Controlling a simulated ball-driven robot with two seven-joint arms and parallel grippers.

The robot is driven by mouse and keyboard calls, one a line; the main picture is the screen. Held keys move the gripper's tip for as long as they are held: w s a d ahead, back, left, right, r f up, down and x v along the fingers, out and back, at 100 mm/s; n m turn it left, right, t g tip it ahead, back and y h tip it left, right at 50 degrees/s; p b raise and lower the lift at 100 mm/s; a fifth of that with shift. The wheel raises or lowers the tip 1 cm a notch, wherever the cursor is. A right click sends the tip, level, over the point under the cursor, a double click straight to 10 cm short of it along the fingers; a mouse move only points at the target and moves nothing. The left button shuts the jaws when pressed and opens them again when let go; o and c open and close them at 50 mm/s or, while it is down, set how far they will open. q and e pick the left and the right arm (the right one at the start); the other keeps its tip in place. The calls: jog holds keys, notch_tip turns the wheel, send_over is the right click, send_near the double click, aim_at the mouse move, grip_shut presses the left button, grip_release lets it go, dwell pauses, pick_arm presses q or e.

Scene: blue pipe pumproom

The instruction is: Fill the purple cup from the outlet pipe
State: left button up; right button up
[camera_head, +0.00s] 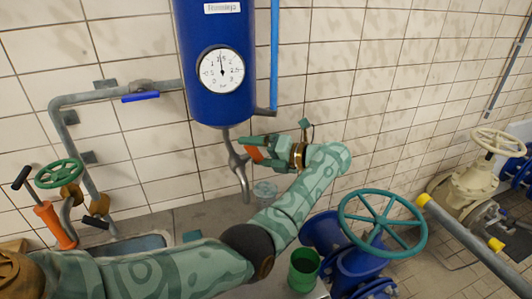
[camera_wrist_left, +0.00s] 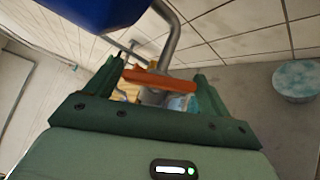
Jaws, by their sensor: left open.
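No purple cup shows in either view. The outlet pipe (camera_head: 242,172) hangs below the blue tank (camera_head: 212,70) and bends downward at its lower end. It also shows in the left wrist view (camera_wrist_left: 174,48). My left gripper (camera_head: 258,149) is beside the pipe, with its fingers apart. An orange lever (camera_head: 255,155) lies at the fingers; in the left wrist view the lever (camera_wrist_left: 160,80) crosses the space between them. I cannot tell whether they touch it. My right gripper is out of view.
A round pale teal object (camera_head: 265,189) sits below and right of the outlet. A green cup (camera_head: 304,270) stands at the front, next to a blue valve with a teal handwheel (camera_head: 382,224). A sink (camera_head: 135,247) and an orange-handled tool (camera_head: 55,225) are at left.

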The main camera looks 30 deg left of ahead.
pick_arm(q)
jog(key=b+v, duration=0.3)
jog(key=v, duration=0.8)
jog(key=shift+d, duration=0.35)
jog(key=shift+r, duration=0.1)
dwell(0.4)
